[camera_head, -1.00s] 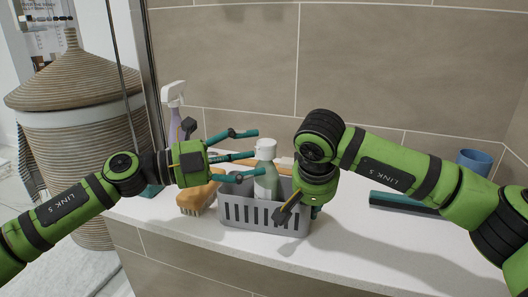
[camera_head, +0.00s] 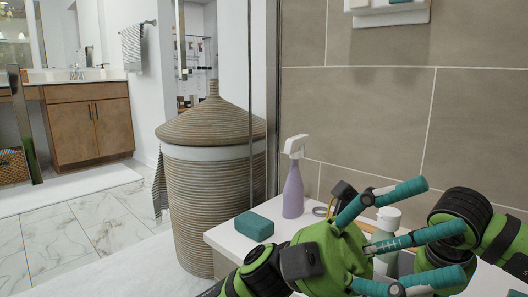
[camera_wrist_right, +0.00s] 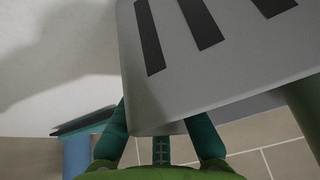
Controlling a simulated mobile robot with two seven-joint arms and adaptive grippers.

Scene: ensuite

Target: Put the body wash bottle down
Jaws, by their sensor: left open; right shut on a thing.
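A pale bottle with a white cap (camera_head: 388,217) stands upright in the head view, partly hidden behind my left gripper's fingers. I take it for the body wash bottle. My left gripper (camera_head: 408,240) is open, its teal fingers spread in front of the bottle; I cannot tell whether they touch it. In the right wrist view my right gripper (camera_wrist_right: 165,138) is shut on the edge of a grey slotted basket (camera_wrist_right: 205,75). In the head view, my arms hide most of the basket and the right fingers.
A lilac spray bottle (camera_head: 293,190) and a teal sponge (camera_head: 254,226) stand on the white ledge (camera_head: 225,238), left of my left gripper. A woven hamper (camera_head: 210,190) is beside the ledge. A blue cup (camera_wrist_right: 76,158) shows in the right wrist view. A tiled wall is behind.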

